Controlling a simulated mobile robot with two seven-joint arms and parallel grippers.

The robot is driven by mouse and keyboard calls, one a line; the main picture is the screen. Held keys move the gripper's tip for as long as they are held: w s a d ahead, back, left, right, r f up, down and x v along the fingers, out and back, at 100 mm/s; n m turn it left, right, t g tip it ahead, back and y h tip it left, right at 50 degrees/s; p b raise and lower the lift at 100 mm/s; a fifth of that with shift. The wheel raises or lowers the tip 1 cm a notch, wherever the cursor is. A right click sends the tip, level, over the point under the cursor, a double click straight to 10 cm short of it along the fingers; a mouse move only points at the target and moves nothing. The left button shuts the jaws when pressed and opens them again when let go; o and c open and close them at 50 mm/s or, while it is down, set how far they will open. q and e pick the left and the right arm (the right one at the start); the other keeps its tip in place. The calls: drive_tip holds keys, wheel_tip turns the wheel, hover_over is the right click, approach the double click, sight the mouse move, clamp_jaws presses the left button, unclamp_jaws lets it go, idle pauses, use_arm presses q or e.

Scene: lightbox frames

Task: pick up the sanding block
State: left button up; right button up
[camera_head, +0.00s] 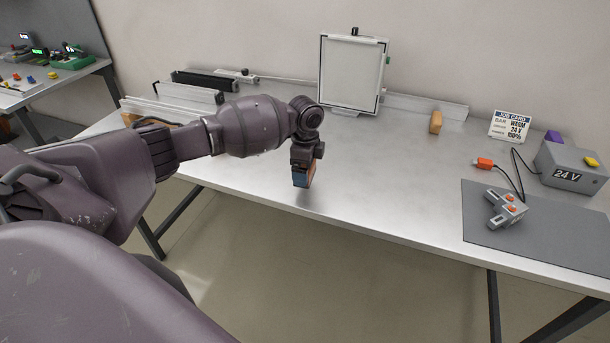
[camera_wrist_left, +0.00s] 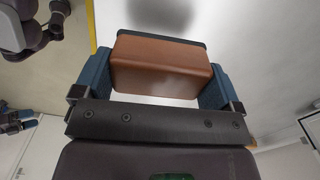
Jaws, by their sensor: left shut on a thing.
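The sanding block is a brown-orange block (camera_wrist_left: 160,68) with a dark layer along its far side in the left wrist view. My left gripper (camera_head: 303,180) is shut on it, with a blue finger against each end. In the head view only a narrow orange strip of the block (camera_head: 312,174) shows beside the finger. The gripper hangs over the front part of the grey table (camera_head: 385,205). A dark shadow lies apart from the block in the wrist view, so the block appears raised. A small dark and blue part, perhaps my right gripper (camera_wrist_left: 14,121), shows at the left wrist view's edge.
A framed white panel (camera_head: 352,74) stands at the back with rails beside it. A small orange block (camera_head: 436,122) is by the right rail. A job card (camera_head: 510,126), a 24 V box (camera_head: 572,167) and a cabled grey device (camera_head: 506,208) on a dark mat (camera_head: 540,240) are at right. The middle is clear.

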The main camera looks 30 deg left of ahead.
use_arm(q)
wheel_tip(320, 180, up, 17)
drive_tip(key=p, duration=0.1)
drive_tip(key=shift+f, duration=0.2)
use_arm(e)
drive_tip(key=shift+w+r, duration=0.45)
drive_tip(key=shift+r, duration=0.4)
drive_tip(key=shift+s+f, duration=0.1)
drive_tip(key=shift+s, duration=0.05)
